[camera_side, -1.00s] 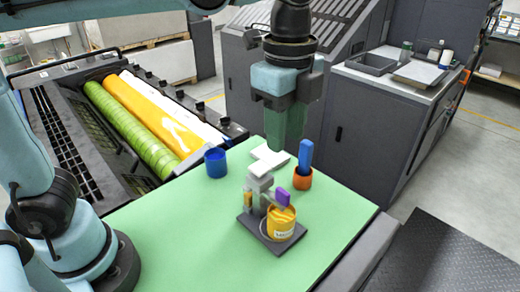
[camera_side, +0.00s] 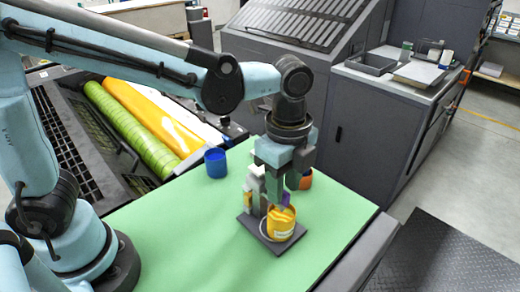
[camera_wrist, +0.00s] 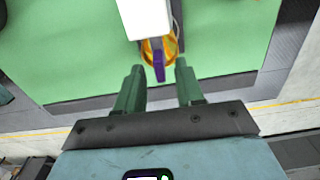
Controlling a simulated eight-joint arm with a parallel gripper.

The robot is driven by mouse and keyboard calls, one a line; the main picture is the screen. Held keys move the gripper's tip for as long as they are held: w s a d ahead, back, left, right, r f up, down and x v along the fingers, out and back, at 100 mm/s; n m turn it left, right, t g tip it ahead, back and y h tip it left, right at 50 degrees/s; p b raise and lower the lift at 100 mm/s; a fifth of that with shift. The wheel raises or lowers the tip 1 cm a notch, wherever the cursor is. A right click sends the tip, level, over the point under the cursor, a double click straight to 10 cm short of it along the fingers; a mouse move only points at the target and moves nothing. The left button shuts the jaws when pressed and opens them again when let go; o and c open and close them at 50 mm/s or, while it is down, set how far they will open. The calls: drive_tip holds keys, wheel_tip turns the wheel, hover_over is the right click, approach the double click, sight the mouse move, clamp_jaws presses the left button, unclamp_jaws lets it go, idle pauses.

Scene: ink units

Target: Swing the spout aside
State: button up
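The ink unit has a grey stand (camera_side: 254,183) on a dark base plate (camera_side: 248,228). A yellow can (camera_side: 281,224) sits on the plate. The purple spout end (camera_side: 285,200) is over the can, partly hidden by my gripper (camera_side: 288,184). In the wrist view the purple spout end (camera_wrist: 159,68) lies between the tips of my open gripper (camera_wrist: 159,72), with the yellow can (camera_wrist: 168,48) below it. Gaps show on both sides of the purple piece. The unit's white top (camera_wrist: 146,18) is ahead of the fingers.
A blue cup (camera_side: 215,163) stands at the back left of the green tabletop (camera_side: 165,225). An orange cup (camera_side: 306,179) is behind my gripper, largely hidden. The front and left of the tabletop are clear. Press rollers (camera_side: 150,110) are beyond the table.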

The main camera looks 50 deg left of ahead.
drive_tip(key=shift+f, duration=0.35)
clamp_jaws()
idle(1.3)
